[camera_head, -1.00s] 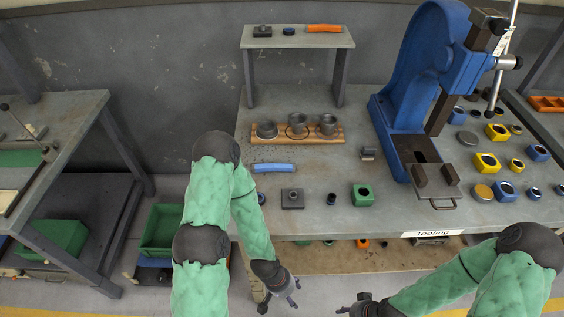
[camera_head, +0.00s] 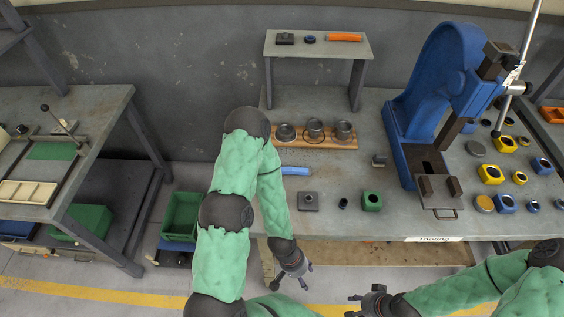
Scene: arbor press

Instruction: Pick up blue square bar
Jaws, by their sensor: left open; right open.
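The blue square bar (camera_head: 295,171) lies flat on the grey workbench (camera_head: 330,222), in front of the wooden board with cups. Its left end is hidden behind my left arm. My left gripper (camera_head: 295,279) is open and empty, in front of the bench's front edge and below the bar in the picture. My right gripper (camera_head: 362,303) is open and empty, further right and also in front of the bench.
A blue arbor press (camera_head: 431,85) stands at the bench's right. A wooden board (camera_head: 345,145) with metal cups lies behind the bar. A grey block (camera_head: 308,201), a small dark cylinder (camera_head: 343,203) and a green block (camera_head: 372,201) lie in front. A small shelf (camera_head: 318,46) stands behind.

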